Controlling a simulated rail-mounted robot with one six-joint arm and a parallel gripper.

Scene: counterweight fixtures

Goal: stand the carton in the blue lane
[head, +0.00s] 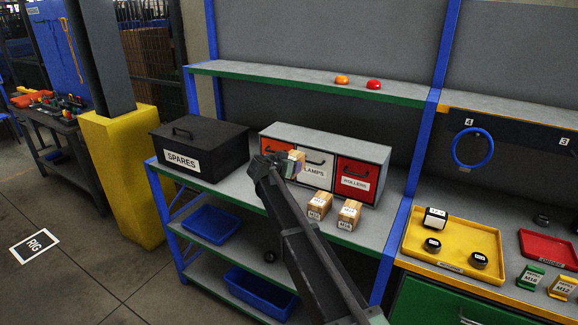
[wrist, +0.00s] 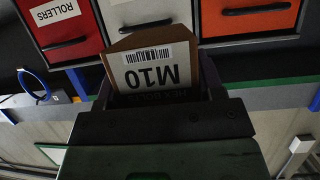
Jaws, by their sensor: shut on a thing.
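A brown carton with a white label (wrist: 150,72) is held between the fingers of my gripper (wrist: 158,97). Its label reads M10 upside down in the wrist view. In the head view the carton (head: 297,160) is at the end of my arm, in front of the drawer cabinet, and my gripper (head: 281,163) is shut on it. Two more labelled cartons stand on the bench to the right, a left one (head: 319,206) and a right one (head: 349,214). I cannot make out a blue lane in either view.
The drawer cabinet (head: 378,154) stands behind the carton, with a black SPARES box (head: 198,150) on its left. Blue bins (head: 210,224) sit on lower shelves. A yellow tray (head: 458,234) and red tray (head: 548,249) lie on the right bench. An upper shelf (head: 300,77) overhangs the back.

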